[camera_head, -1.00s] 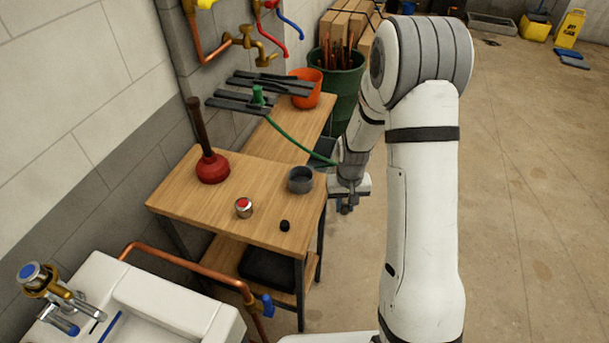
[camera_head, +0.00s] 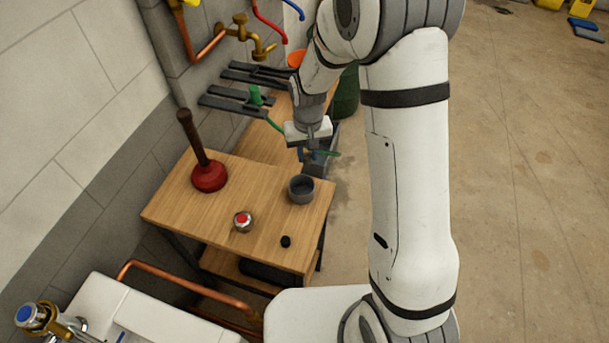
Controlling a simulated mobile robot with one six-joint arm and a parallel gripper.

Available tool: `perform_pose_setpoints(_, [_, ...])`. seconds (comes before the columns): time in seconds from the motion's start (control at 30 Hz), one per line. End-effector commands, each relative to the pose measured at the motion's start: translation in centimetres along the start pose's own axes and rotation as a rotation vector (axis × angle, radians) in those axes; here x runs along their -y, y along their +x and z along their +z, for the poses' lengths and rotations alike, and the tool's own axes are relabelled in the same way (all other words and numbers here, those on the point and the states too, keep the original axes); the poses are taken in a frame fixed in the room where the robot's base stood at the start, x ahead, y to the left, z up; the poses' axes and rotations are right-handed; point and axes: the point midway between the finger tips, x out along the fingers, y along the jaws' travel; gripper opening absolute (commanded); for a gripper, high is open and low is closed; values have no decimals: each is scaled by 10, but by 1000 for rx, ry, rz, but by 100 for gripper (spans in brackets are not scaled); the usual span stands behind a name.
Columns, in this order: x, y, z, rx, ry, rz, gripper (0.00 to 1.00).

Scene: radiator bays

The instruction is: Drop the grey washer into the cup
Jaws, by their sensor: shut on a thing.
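The dark grey cup (camera_head: 301,190) stands upright on the wooden bench near its right edge, and its opening faces up. My gripper (camera_head: 311,156) points down in the picture just above and beyond the cup, apart from it. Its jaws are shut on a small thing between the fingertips. This is most likely the grey washer, but it is too small and dark to make out clearly. No other grey washer shows on the bench.
A red plunger (camera_head: 209,176), a silver knob with a red top (camera_head: 242,221) and a small black piece (camera_head: 286,241) stand on the bench (camera_head: 262,190). A white sink (camera_head: 130,310) is front left.

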Motion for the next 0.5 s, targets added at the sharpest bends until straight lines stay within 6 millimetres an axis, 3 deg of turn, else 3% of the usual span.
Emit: perform_pose_setpoints(0.5, [-7,53,0,2,18,0,2])
